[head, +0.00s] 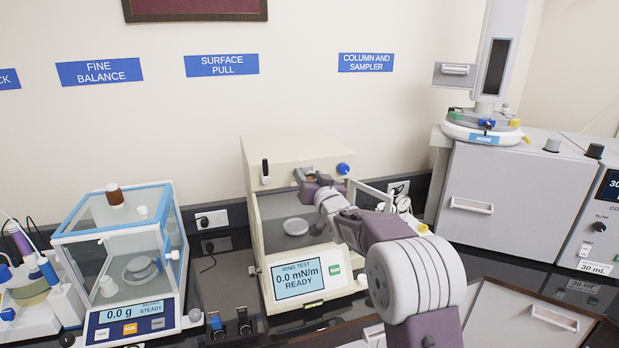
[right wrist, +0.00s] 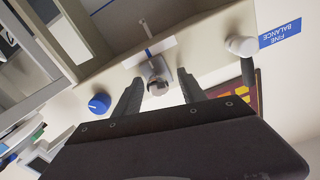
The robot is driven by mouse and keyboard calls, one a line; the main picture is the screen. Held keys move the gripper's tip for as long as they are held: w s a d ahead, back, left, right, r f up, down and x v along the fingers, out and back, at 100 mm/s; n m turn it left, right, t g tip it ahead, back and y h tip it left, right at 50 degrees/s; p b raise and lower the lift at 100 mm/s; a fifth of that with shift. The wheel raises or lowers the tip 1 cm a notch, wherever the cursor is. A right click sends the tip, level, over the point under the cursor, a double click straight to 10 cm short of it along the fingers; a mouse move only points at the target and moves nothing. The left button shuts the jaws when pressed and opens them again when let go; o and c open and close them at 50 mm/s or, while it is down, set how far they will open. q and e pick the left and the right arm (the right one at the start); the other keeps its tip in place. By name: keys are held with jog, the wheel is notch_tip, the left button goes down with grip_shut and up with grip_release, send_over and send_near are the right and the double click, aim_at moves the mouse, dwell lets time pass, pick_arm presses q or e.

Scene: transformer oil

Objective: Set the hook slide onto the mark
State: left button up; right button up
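The ring test instrument (head: 310,145) is a cream cabinet with an open front and a display reading 0.0 mN/m READY. In the right wrist view, the hook slide (right wrist: 157,68) looks like a small grey metal piece with a rounded end, against a pale strip (right wrist: 149,52) on the instrument's front. A thin rod crosses the strip; I cannot clearly tell the mark. My right gripper (head: 306,178) is at the instrument's upper front. In the wrist view its fingers (right wrist: 160,78) are apart, one on each side of the slide, with gaps visible. My left gripper is not in view.
A blue knob (head: 343,169) is just right of my gripper on the instrument front; a dark lever (head: 265,172) is to its left. A glass-walled balance (head: 120,250) stands left. The column and sampler cabinet (head: 515,195) stands right. A round dish (head: 296,226) sits inside the instrument.

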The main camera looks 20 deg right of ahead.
jog(key=shift+d, duration=0.1)
jog(key=shift+s+f, duration=0.1)
jog(key=shift+s, duration=0.1)
jog(key=s+b, duration=0.4)
jog(key=s, duration=0.4)
jog(key=shift+s, duration=0.35)
jog(key=shift+d, duration=0.1)
